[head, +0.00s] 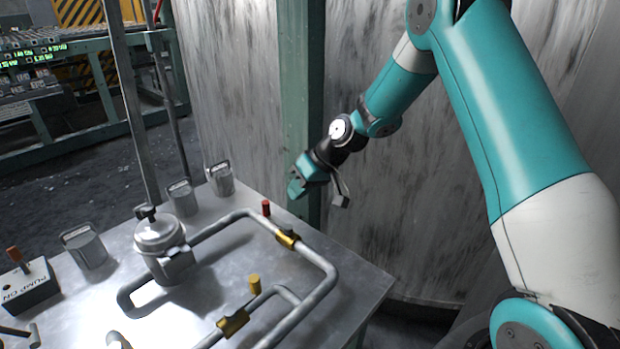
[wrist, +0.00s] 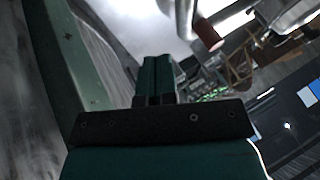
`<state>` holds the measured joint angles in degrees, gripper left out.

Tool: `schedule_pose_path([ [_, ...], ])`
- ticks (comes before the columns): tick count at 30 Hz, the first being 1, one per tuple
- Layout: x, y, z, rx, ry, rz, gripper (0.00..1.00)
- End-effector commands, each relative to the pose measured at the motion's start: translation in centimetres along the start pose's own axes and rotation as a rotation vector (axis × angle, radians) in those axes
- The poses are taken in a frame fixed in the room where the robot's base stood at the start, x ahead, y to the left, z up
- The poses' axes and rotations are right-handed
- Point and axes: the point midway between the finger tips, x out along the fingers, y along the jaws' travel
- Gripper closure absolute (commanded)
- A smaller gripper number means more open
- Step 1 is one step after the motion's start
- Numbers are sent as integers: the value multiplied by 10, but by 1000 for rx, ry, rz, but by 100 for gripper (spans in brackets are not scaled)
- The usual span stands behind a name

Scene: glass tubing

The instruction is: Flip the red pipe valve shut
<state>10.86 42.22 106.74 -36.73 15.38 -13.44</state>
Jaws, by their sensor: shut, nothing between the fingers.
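The red pipe valve shows in the head view as a small upright red handle (head: 266,208) above a brass valve body (head: 287,239) on the grey pipe (head: 322,268). My gripper (head: 294,188) is above and to the right of the handle in the picture, apart from it. In the wrist view my gripper's fingers (wrist: 158,66) are together with nothing between them. A reddish-brown cylinder end (wrist: 207,38) shows up and to the right of the fingers there, probably the red handle.
A second valve with a yellow handle (head: 254,284) sits nearer on the metal table (head: 355,290). A green post (head: 305,80) rises behind my gripper.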

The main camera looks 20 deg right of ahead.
Motion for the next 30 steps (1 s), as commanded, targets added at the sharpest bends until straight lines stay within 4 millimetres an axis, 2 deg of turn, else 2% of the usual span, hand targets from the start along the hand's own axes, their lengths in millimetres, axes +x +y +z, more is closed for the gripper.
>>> schedule_pose_path([
  [2, 18, 0, 1, -2, -3, -2, 100],
  [6, 24, -22, 0, -3, 0, -1, 100],
  [12, 30, -34, 0, -1, 0, 0, 100],
  [30, 32, -37, -1, -27, -14, -14, 100],
])
